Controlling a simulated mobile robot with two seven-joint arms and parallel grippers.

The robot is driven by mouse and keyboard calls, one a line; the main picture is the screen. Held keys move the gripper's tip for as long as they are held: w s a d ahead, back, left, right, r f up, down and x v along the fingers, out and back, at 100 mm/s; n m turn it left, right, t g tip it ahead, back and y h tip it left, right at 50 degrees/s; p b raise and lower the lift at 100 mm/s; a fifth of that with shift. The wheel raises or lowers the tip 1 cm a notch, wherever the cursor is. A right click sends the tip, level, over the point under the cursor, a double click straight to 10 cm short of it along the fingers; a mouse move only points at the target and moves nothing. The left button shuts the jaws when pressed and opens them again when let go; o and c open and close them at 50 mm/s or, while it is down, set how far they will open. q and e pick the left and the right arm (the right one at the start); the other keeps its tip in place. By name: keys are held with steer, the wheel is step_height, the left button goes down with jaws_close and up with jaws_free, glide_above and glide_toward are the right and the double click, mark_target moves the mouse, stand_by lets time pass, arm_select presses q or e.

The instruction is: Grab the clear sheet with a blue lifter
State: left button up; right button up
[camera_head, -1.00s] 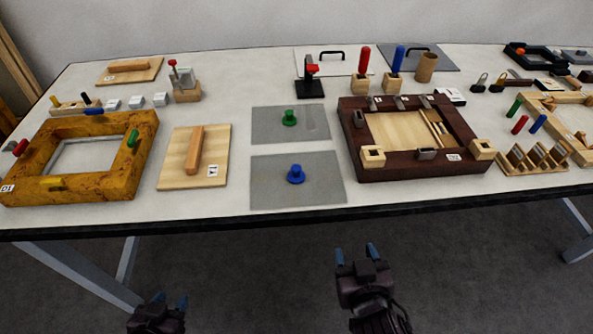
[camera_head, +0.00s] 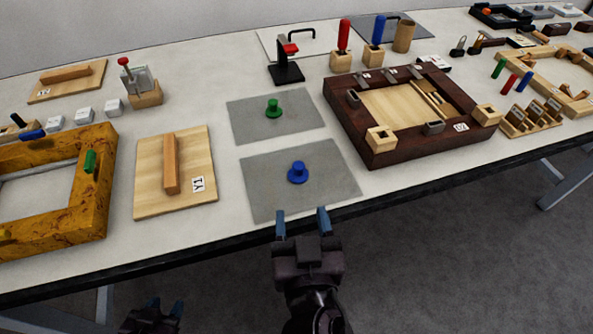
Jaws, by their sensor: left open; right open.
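The clear sheet (camera_head: 265,198) lies flat near the table's front edge, looking grey against the white top. Its blue lifter (camera_head: 298,173) is a round knob standing at about its middle. A similar sheet (camera_head: 245,122) with a green lifter (camera_head: 273,108) lies just behind it. My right gripper (camera_head: 302,224) is open and empty, its two blue-tipped fingers pointing at the front of the blue-lifter sheet, short of the knob. My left gripper (camera_head: 165,306) is open and empty, low in the picture in front of the table.
A dark wooden frame (camera_head: 376,150) stands right of the sheets. A wooden board with a bar handle (camera_head: 150,195) and a yellow-brown frame (camera_head: 95,215) lie to the left. Behind stand a black clamp (camera_head: 288,72) and red (camera_head: 344,35) and blue (camera_head: 379,30) handled tools.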

mark_target(299, 171)
steer(key=shift+w+a+r, duration=0.1)
steer(key=shift+w, duration=0.35)
steer(key=shift+w+a+f, duration=0.1)
steer(key=shift+w, duration=1.05)
steer(key=shift+w+a+f, duration=0.1)
steer(key=shift+w, duration=1.05)
steer(key=w, duration=0.2)
steer(key=w+f, duration=0.1)
steer(key=w, duration=0.1)
steer(key=shift+d+f, duration=0.15)
steer(key=shift+f, duration=0.05)
steer(key=shift+w, duration=0.6)
jaws_close()
